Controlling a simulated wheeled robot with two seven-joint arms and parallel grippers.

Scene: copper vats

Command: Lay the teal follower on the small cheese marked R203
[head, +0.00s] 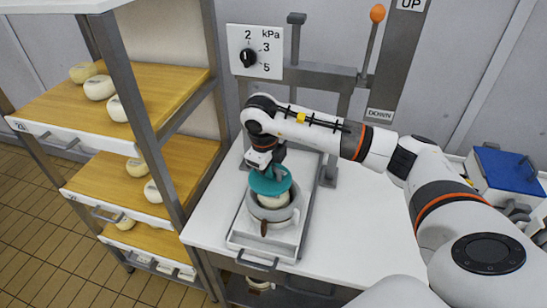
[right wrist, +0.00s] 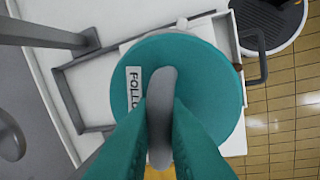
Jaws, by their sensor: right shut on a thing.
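The teal follower (head: 268,185) is a round disc with a grey bar handle (right wrist: 160,150). My right gripper (head: 266,164) is shut on that handle, and its fingers also show in the right wrist view (right wrist: 160,108). The follower is directly above a pale cheese (head: 274,202) in a grey mould (head: 283,215); its disc covers the back of the cheese. I cannot tell whether the two touch. No R203 mark is legible. In the right wrist view the follower (right wrist: 205,85) hides the cheese, and part of its label reads "FOLLO". My left gripper is not in view.
The mould stands on a tray (head: 240,238) on the white table (head: 350,235). The press post and lever (head: 370,45) are behind. A wooden shelf rack (head: 165,85) with several cheeses is at left. A blue-topped box (head: 505,165) is at right.

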